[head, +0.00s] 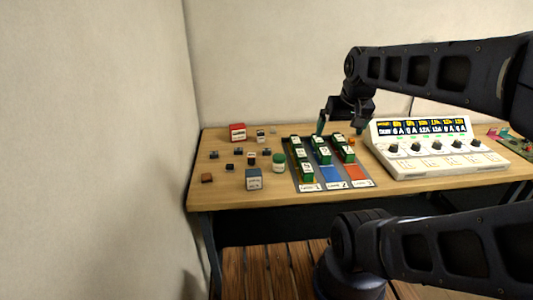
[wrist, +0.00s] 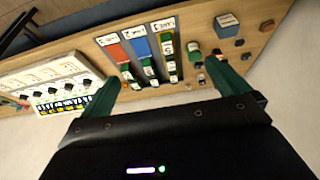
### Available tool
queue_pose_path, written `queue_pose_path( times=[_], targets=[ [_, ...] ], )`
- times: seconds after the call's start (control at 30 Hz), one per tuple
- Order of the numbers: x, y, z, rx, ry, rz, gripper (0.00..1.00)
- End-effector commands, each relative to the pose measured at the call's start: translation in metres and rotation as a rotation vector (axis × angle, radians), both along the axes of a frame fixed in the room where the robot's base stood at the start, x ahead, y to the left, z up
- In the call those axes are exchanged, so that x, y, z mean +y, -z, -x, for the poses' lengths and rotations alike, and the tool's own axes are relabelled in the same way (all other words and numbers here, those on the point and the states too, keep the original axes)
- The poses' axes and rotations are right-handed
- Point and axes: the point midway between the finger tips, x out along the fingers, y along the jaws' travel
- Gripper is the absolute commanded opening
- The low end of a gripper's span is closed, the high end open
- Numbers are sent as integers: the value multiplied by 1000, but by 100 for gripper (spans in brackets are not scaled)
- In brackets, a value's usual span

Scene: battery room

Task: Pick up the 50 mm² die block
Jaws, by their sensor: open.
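I cannot tell which thing is the 50 mm² die block, as the small labels are unreadable. Candidates are small dark blocks (head: 229,166), a brown block (head: 207,178) and a brown and white block (head: 251,158) on the left of the table. The brown block also seems to show in the wrist view (wrist: 266,25). My gripper (head: 340,127) is above the back of the table, right of these blocks. In the wrist view its green fingers (wrist: 167,86) are wide apart with nothing held between them.
A blue-grey box (head: 254,181), a red box (head: 237,132) and a green jar (head: 278,164) stand among the small blocks. Several green labelled blocks (head: 325,158) stand on coloured strips (head: 332,177) mid-table. A white console (head: 438,165) with knobs stands right. A wall borders the left.

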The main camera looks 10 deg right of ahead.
Motion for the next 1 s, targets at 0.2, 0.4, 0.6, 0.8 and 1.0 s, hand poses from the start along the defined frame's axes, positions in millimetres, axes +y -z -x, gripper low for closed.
queue_pose_path(
  times=[0.2,0.4,0.6,0.8,1.0],
  targets=[
    [0,0,0,0,0,0,69],
    [0,0,0,0,0,0,58],
    [1,-1,-4,4,11,-6,58],
    [4,-9,-33,37,109,-53,58],
    [11,-14,-79,86,270,-115,58]
  ],
)
